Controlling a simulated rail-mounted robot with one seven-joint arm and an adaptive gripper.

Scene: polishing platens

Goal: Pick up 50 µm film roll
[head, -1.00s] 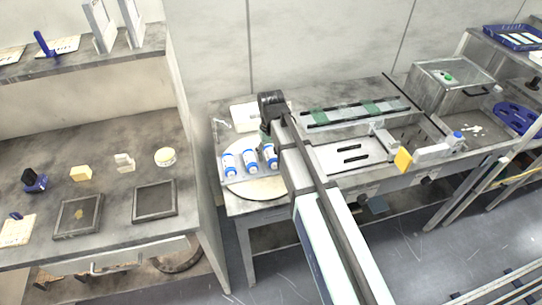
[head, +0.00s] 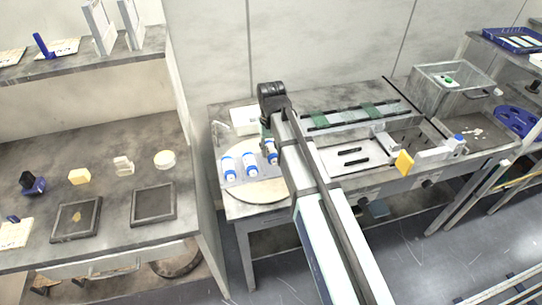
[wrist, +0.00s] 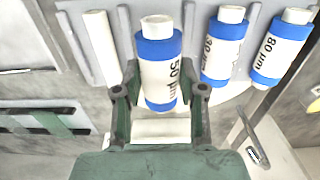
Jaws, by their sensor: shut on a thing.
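The 50 µm film roll (wrist: 160,72) is a white cylinder with blue bands, its label facing the wrist camera. My gripper (wrist: 160,98) is shut on it, with one dark green finger on each side. In the head view the roll (head: 272,152) shows partly behind my gripper (head: 268,146), a little higher than the other rolls. Its underside and any gap beneath it are hard to see.
A plain white rod (wrist: 101,48) is on the other side. A round pale plate (head: 256,191) lies in front.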

